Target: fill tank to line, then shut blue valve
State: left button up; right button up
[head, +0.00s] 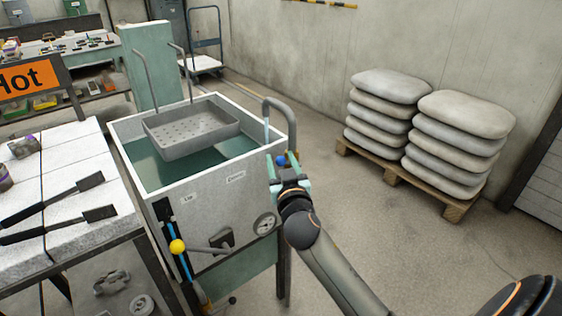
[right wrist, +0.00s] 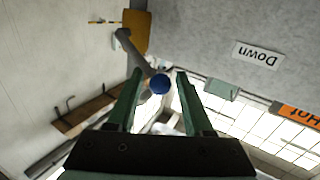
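The grey tank (head: 215,228) stands in the middle of the head view with greenish water (head: 150,165) inside. A curved spout (head: 280,105) rises at its right rear corner, and a pale stream (head: 267,133) shows below its mouth. The blue valve knob (head: 281,160) is at the tank's right side; it also shows in the right wrist view (right wrist: 160,84). My right gripper (head: 287,168) is open around the knob, with gaps between the knob and both fingers. I cannot make out the fill line. My left gripper is not in view.
A perforated basket (head: 190,142) hangs over the water. A yellow-knobbed lever (head: 177,246) and a dial (head: 264,223) are on the tank's front. A table with dark tools (head: 75,188) stands left. Stacked sacks (head: 455,140) sit on a pallet, right; floor between is clear.

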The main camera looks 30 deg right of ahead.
jog(key=c, duration=0.7)
grip_shut()
jog(key=shift+f, duration=0.2)
